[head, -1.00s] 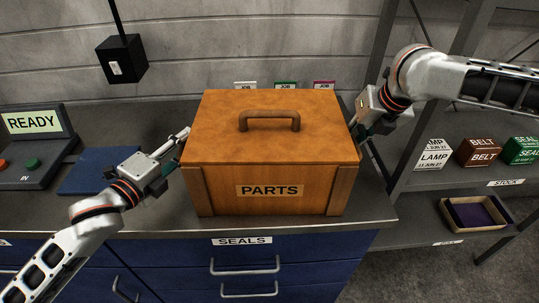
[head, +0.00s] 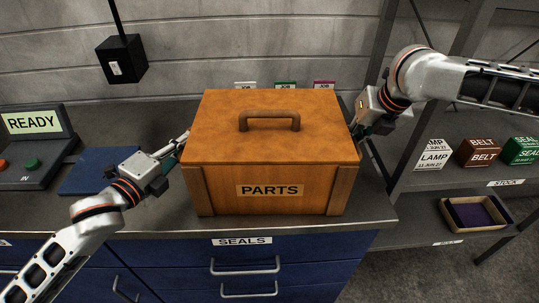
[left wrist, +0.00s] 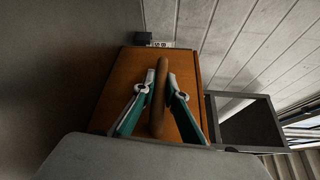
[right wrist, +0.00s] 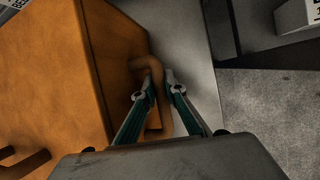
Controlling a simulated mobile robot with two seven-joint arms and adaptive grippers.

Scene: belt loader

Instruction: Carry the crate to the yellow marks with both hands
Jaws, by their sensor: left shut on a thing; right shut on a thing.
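The crate (head: 270,125) is an orange-brown wooden box with a PARTS label and a brown handle on its lid. It sits level on the grey counter near the front edge. My left gripper (head: 181,142) is at its left side. In the left wrist view my left fingers (left wrist: 162,82) are shut around a brown side handle (left wrist: 157,115). My right gripper (head: 361,133) is at the crate's right side. In the right wrist view my right fingers (right wrist: 159,83) are shut on the other side handle (right wrist: 140,63). I see no yellow marks in any view.
A READY console (head: 35,145) and a blue pad (head: 100,171) are left on the counter. Small job cards (head: 285,85) stand behind the crate. A shelf rack (head: 408,160) at the right holds several small boxes and a tray (head: 450,215).

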